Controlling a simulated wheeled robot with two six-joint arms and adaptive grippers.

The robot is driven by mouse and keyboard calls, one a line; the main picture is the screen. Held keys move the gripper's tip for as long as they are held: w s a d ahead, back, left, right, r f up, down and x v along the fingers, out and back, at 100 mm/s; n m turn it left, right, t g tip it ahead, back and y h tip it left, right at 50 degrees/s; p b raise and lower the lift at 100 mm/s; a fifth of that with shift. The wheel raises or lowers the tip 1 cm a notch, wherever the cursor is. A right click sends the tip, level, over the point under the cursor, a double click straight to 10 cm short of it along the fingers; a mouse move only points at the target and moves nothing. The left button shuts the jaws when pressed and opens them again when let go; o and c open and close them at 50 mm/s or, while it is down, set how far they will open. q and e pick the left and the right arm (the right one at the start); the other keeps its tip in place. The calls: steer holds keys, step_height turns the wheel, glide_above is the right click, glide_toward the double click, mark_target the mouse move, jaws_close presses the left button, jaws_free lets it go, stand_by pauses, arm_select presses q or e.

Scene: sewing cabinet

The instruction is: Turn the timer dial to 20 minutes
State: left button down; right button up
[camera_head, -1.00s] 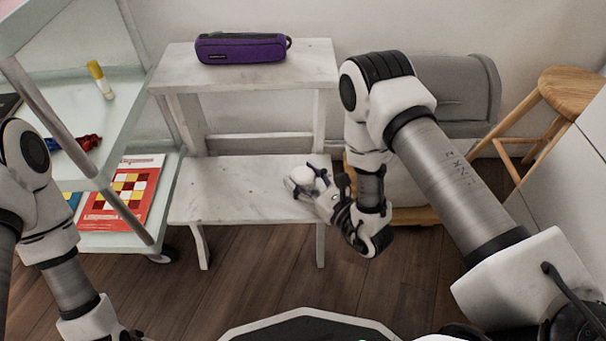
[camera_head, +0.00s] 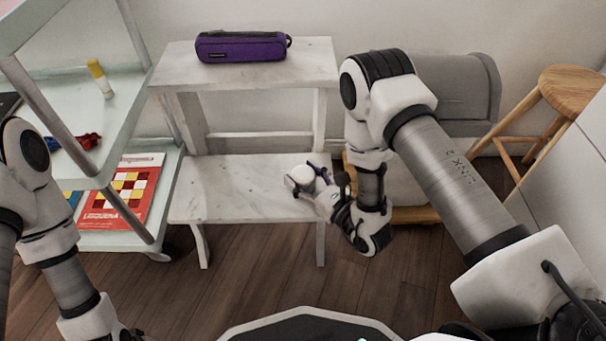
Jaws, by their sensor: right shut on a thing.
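A small round white timer (camera_head: 302,175) is at the right part of the lower step of the white step stool (camera_head: 235,192). My right gripper (camera_head: 313,184) reaches it from the right and is shut on it, with dark fingers around its side. The dial markings are too small to read, and the gripper hides part of the timer. My left arm is at the left edge of the view; its gripper is out of the frame.
A purple pencil case (camera_head: 241,47) lies on the stool's top step. A pale green cart (camera_head: 118,120) at left holds a glue stick (camera_head: 101,80) and a red book (camera_head: 122,192). A wooden stool (camera_head: 570,92) stands at right.

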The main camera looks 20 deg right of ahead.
mark_target(303, 173)
steer(key=o, duration=1.2)
step_height(303, 173, up, 10)
